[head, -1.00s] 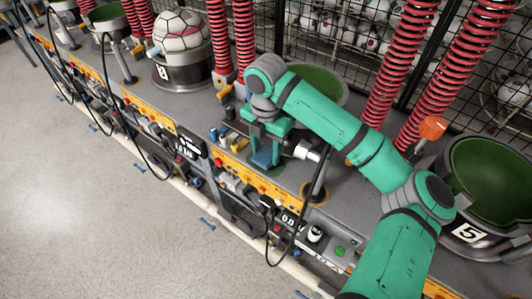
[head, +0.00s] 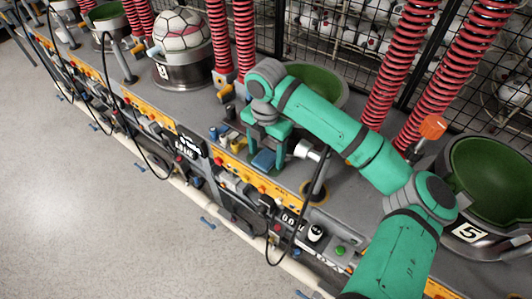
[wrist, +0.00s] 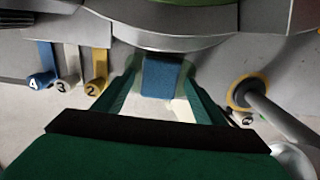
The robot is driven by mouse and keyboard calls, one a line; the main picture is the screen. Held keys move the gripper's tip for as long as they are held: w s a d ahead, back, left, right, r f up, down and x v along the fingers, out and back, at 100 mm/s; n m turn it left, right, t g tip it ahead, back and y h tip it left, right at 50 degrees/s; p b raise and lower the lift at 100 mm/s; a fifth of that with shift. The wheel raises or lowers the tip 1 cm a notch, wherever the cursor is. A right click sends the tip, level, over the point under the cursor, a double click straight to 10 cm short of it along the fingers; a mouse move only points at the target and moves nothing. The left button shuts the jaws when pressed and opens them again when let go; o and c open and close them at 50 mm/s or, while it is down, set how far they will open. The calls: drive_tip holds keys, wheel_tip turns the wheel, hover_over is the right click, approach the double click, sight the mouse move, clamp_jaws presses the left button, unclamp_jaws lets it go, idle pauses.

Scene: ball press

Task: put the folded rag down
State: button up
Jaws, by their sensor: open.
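The folded rag (head: 264,159) is a small blue block-like cloth on the grey bench, near its front edge. It shows also in the wrist view (wrist: 162,78), between the two green fingers. My gripper (head: 265,148) points down over the rag, and in the wrist view its fingers (wrist: 163,70) stand apart, one on each side of it. The jaws are open. The rag looks to be lying on the bench top; its far side and underside are hidden.
Blue, white and yellow numbered levers (wrist: 66,82) stand left of the rag. A grey rod in a yellow ring (wrist: 243,93) is at its right. A green-lined bowl (head: 316,84) is behind, and bowl 5 (head: 490,180) at the right. Red springs (head: 398,75) rise behind.

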sight(267, 157)
wheel_tip(267, 157, up, 12)
idle(0.4)
drive_tip(key=shift+w, duration=0.1)
idle(0.4)
